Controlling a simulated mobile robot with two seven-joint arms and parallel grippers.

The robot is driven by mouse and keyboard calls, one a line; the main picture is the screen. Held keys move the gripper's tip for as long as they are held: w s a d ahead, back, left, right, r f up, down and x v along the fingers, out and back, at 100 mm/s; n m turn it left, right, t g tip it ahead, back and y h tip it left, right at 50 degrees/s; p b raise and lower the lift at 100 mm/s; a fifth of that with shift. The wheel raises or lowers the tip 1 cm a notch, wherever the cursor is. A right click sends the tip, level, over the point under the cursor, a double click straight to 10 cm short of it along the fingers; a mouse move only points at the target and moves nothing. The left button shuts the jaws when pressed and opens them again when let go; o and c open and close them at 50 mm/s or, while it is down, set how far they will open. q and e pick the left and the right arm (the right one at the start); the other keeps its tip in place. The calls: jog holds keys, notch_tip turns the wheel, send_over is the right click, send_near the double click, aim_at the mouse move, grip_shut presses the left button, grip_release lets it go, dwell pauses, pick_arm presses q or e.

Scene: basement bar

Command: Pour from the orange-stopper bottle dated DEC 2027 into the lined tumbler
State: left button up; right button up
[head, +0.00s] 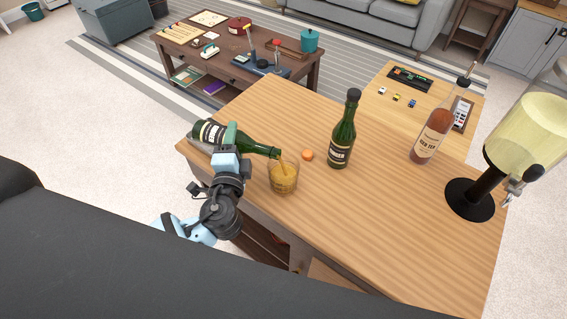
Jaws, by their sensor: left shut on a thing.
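My left gripper (231,144) is shut on a green bottle (262,151) with a dark label, held tilted almost flat. The bottle's open mouth points right, over the tumbler (284,181). Amber liquid runs from the mouth into the tumbler, which holds amber liquid. Lines on the tumbler are too small to make out. An orange stopper (307,155) lies on the bar top to the right of the tumbler. The date on the held bottle cannot be read. My right gripper is not in view.
A similar green bottle (342,132) with a dark top stands upright on the wooden bar top (385,203). A reddish bottle (431,130) and a drink dispenser (471,199) stand farther right. The bar top's front middle is clear.

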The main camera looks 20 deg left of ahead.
pick_arm(q)
jog(key=shift+r, duration=0.1)
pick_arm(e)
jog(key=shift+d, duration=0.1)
pick_arm(q)
jog(key=shift+n, duration=0.4)
jog(key=shift+a+n+g, duration=0.3)
jog(key=shift+n+g, duration=0.1)
jog(key=shift+n, duration=0.2)
jog(key=shift+w+r+n+p, duration=0.15)
jog(key=shift+n+p, duration=0.2)
jog(key=shift+n, duration=0.35)
jog(key=shift+g, duration=0.3)
jog(key=shift+d+r+n+h+p, duration=0.3)
jog(key=shift+r+n+h+p, duration=0.1)
jog(key=shift+n+p, duration=0.15)
jog(key=shift+f, duration=0.1)
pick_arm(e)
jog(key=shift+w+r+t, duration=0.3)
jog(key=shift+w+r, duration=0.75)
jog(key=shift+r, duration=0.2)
